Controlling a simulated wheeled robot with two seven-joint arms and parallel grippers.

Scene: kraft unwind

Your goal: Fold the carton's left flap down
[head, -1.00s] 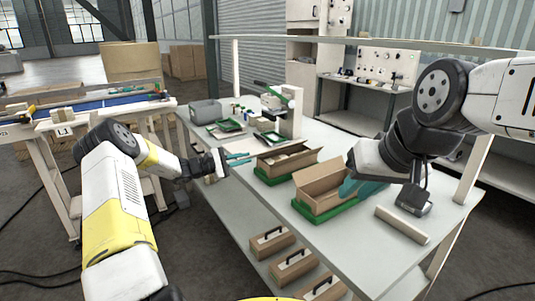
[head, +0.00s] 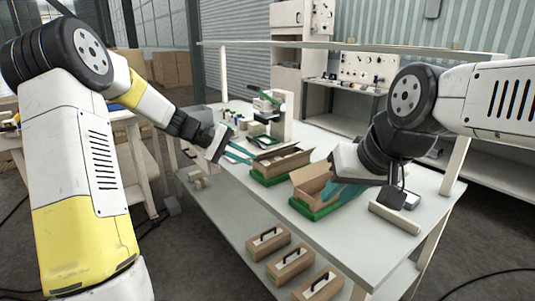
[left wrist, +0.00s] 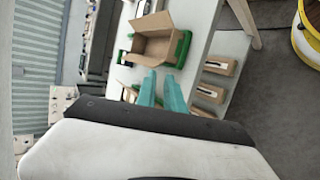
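An open brown carton (head: 311,180) sits in a green tray (head: 312,210) near the table's front edge, with a flap standing up. It also shows in the left wrist view (left wrist: 155,46), with flaps raised. My left gripper (head: 239,153) is left of the cartons, apart from them. Its two teal fingers (left wrist: 162,88) have a gap between them and hold nothing. My right gripper (head: 345,192) is at the carton's right side, its teal fingers at or against the carton wall. Contact and finger gap cannot be made out there, as the wrist partly covers them.
A second open carton (head: 283,160) stands in a green holder behind the first. A pale bar (head: 395,218) lies at the table's right front. Several handled brown boxes (head: 268,243) sit on the lower shelf. A green and white device (head: 278,115) stands farther back.

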